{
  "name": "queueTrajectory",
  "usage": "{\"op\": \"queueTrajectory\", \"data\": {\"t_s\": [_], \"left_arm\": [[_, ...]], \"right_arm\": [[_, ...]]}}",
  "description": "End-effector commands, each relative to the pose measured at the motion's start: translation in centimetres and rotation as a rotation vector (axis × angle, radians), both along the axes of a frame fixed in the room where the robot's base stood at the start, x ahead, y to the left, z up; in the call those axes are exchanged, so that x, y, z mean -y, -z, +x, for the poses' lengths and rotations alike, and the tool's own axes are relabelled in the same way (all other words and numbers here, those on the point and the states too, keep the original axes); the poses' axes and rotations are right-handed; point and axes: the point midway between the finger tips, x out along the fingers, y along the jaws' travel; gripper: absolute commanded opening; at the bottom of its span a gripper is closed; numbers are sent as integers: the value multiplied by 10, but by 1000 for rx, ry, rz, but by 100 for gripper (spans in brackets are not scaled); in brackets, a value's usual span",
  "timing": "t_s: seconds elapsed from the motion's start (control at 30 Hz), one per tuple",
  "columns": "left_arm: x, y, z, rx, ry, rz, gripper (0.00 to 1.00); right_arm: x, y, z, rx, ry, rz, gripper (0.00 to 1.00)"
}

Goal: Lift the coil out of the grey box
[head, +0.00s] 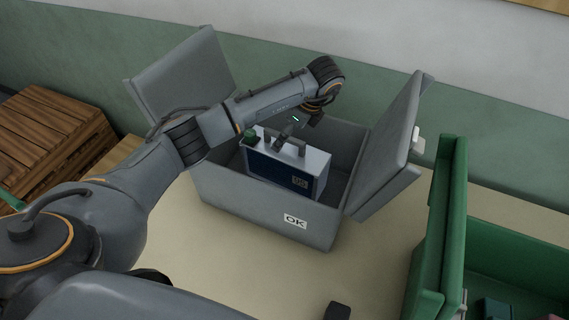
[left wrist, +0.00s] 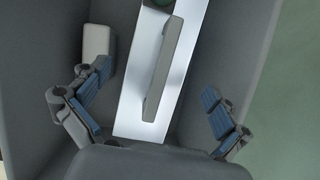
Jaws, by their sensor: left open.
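The coil (head: 275,170) is a block with a silver top, a dark blue front and a pale handle on top. It stands upright inside the open grey box (head: 240,205), which has an "OK" label on its front. My left gripper (head: 286,140) is over the coil's top, at the handle. In the left wrist view my left gripper (left wrist: 158,100) is open, with one blue-padded finger on each side of the coil (left wrist: 140,110) and its handle (left wrist: 163,70). Neither finger visibly touches the handle. My right gripper is not seen.
The grey box's flaps stand open at left (head: 185,85) and right (head: 390,145). A green box (head: 510,250) with an upright lid stands at the right. A wooden crate (head: 45,140) is at the far left. The tabletop (head: 370,265) is bare between the boxes, apart from a small dark object (head: 337,311).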

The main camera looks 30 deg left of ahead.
Motion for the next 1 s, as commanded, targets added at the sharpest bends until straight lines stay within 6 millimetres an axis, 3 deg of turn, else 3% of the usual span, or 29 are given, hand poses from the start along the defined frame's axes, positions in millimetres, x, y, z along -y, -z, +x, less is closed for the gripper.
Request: {"op": "queueTrajectory", "data": {"t_s": [0.23, 0.5, 0.77, 1.0], "left_arm": [[-9, 15, -1, -4, -1, 0, 100], [-24, 49, 0, -1, 1, -1, 100], [-25, 54, 1, 0, 2, -1, 100], [-25, 54, 1, 0, 2, -1, 53]], "right_arm": [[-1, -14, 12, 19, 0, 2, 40], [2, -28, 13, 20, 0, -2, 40], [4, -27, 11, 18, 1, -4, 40], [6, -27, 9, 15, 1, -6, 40]]}}
